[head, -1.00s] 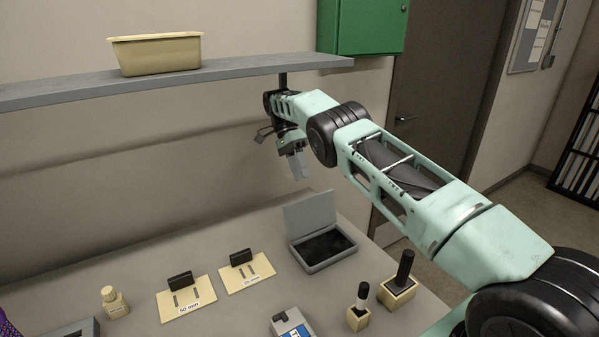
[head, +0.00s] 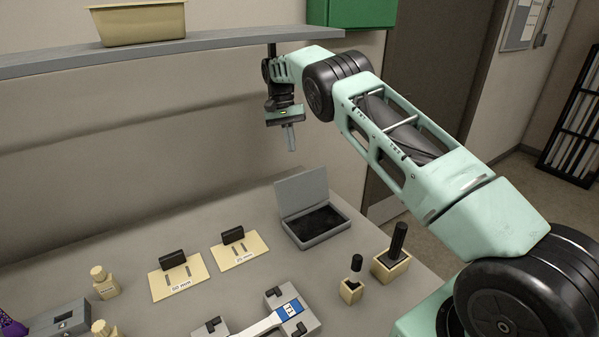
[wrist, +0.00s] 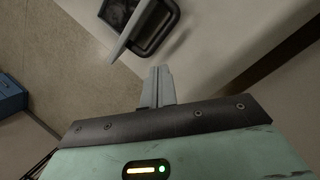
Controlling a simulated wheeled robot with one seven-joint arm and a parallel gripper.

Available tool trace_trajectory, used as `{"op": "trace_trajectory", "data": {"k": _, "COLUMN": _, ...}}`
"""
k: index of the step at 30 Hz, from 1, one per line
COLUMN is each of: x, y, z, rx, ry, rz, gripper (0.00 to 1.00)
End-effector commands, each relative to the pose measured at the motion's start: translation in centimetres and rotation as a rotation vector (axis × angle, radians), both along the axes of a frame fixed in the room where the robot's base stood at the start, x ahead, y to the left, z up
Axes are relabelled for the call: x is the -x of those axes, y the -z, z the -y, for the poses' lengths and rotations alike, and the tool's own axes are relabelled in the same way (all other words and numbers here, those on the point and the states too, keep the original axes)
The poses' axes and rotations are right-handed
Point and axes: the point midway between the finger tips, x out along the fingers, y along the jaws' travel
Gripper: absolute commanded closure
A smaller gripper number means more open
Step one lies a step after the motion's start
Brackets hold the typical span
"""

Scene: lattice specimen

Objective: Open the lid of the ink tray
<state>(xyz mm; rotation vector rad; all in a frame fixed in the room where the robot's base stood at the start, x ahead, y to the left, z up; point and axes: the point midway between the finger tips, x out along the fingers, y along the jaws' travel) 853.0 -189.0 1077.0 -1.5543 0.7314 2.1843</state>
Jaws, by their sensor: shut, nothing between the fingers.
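The ink tray (head: 318,238) is a grey box with a dark pad inside, on the table below my arm. Its grey lid (head: 301,191) stands raised along the tray's back edge, open. My gripper (head: 291,148) hangs in the air above the lid, apart from it, with its fingers shut and empty. In the wrist view the shut fingers (wrist: 159,84) point toward the tray (wrist: 158,38), and the lid (wrist: 128,25) shows nearly edge-on.
To the left of the tray are two cream cards with black blocks (head: 238,249) (head: 178,274). Two dark-handled tools stand in cream holders (head: 391,268) (head: 351,291) at right front. A shelf (head: 230,51) with a cream bin (head: 139,22) and a green cabinet (head: 350,13) are above.

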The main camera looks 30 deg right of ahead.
Motion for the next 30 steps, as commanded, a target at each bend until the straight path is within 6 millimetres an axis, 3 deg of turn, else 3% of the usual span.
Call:
{"op": "trace_trajectory", "data": {"k": 9, "x": -1.9, "y": 0.3, "z": 1.3, "rx": -0.127, "ry": -0.505, "rz": 0.164, "gripper": 1.0}}
{"op": "trace_trajectory", "data": {"k": 17, "x": -2.3, "y": 0.5, "z": 1.6, "rx": -0.148, "ry": -0.648, "rz": 0.202, "gripper": 1.0}}
{"op": "trace_trajectory", "data": {"k": 23, "x": -2.0, "y": 2.8, "z": 1.6, "rx": -0.149, "ry": -0.647, "rz": 0.199, "gripper": 1.0}}
{"op": "trace_trajectory", "data": {"k": 30, "x": -1.3, "y": 7.7, "z": 1.7, "rx": -0.149, "ry": -0.646, "rz": 0.197, "gripper": 1.0}}
